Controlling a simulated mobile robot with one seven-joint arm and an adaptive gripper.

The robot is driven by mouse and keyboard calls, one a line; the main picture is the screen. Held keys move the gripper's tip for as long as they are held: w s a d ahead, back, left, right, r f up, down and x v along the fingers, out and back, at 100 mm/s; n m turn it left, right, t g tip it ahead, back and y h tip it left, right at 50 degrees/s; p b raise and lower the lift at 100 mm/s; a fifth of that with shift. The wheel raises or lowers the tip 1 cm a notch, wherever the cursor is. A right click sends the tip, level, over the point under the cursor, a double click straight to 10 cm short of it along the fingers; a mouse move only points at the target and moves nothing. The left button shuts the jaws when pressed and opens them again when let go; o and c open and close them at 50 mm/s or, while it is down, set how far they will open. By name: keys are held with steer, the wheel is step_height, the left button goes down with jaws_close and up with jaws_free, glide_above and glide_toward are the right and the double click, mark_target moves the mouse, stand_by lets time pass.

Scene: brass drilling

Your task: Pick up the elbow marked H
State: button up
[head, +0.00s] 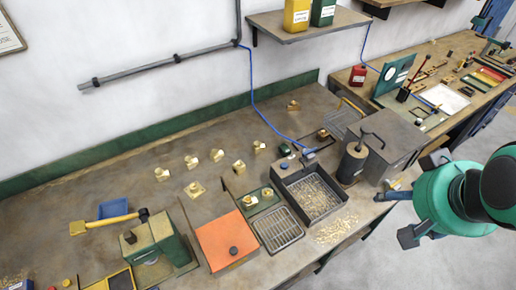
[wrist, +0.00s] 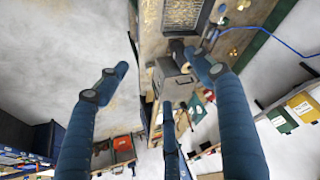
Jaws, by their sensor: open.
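Several small brass fittings lie on the workbench in the head view, among them pieces at the left (head: 162,174), in the middle (head: 217,154) and at the back (head: 293,105). Two more brass pieces sit in a green holder (head: 262,203). The marks are too small to read, so I cannot tell which is the elbow marked H. My gripper (head: 408,200) is open and empty at the right, beyond the bench's front edge and well away from the fittings. In the wrist view its fingers (wrist: 160,88) are spread, with nothing between them.
A chip-filled tray (head: 288,180), a grey box (head: 379,147) and a dark cylinder (head: 351,166) stand between my gripper and the fittings. An orange-topped block (head: 226,239) and a green machine (head: 157,245) stand at the front. A blue cable (head: 252,92) crosses the back.

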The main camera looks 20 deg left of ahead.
steer(key=w+a+n+y, duration=0.1)
steer(key=w+a, duration=0.3)
steer(key=w, duration=0.4)
steer(key=w+a+n, duration=0.1)
steer(key=w+a, duration=0.2)
steer(key=w, duration=0.5)
steer(key=n+g+y+p, duration=0.2)
steer(key=n, duration=0.4)
glide_above(259, 144)
steer(key=s+d, duration=0.3)
steer(key=s, duration=0.1)
step_height(259, 144, down, 33)
steer(key=shift+w, duration=0.15)
steer(key=shift+x, duration=4.2)
steer(key=shift+f, duration=0.1)
